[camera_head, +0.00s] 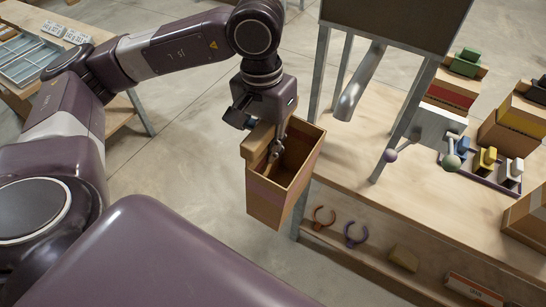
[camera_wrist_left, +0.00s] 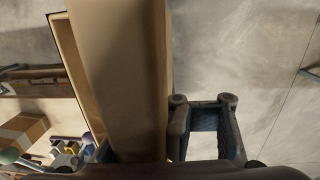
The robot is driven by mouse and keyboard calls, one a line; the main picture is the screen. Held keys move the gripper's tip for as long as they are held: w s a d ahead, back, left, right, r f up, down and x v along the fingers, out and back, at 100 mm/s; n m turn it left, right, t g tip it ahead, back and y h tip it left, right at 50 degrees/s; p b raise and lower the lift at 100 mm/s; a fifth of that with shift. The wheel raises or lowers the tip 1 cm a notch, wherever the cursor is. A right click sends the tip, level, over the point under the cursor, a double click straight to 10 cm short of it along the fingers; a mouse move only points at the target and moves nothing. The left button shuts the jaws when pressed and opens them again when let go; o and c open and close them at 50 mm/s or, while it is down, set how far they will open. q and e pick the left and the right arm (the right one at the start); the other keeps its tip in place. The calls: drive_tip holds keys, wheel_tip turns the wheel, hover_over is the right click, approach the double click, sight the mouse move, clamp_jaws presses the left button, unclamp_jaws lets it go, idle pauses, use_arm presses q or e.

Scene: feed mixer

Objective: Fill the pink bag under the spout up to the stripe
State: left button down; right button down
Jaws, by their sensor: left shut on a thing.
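A tall tan paper bag (camera_head: 297,159) with a faint pink band on its side hangs in the air, its open mouth up and slightly tilted. My left gripper (camera_head: 272,143) is shut on the bag's left wall near the rim, one finger inside the mouth. What I see of the inside looks empty; the bottom is hidden. The grey spout (camera_head: 360,82) slopes down from the hopper (camera_head: 398,18), right of and above the bag, apart from it. In the left wrist view the bag (camera_wrist_left: 125,75) fills the middle beside a gripper finger. My right gripper is not in view.
The wooden bench (camera_head: 420,185) with metal legs stands right of the bag. A grey box with levers (camera_head: 436,128), a tray of coloured pieces (camera_head: 484,168) and several bags are on it. Ring clips (camera_head: 356,235) lie on the lower shelf. Floor is clear left of the bag.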

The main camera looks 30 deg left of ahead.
sight(306, 141)
use_arm(q)
drive_tip(key=w+a+f+b, duration=0.2)
drive_tip(key=a+f+b, duration=0.1)
drive_tip(key=f+b, duration=0.6)
drive_tip(key=shift+h, duration=0.4)
drive_tip(key=w+d, duration=0.2)
drive_tip(key=w, duration=0.1)
drive_tip(key=w+d+r, duration=0.1)
drive_tip(key=w+d, duration=0.1)
drive_tip(key=w, duration=0.1)
drive_tip(key=w+d, duration=0.2)
drive_tip(key=w, duration=0.2)
drive_tip(key=shift+w+r, duration=0.1)
drive_tip(key=shift+r, duration=0.2)
drive_tip(key=shift+a, duration=0.1)
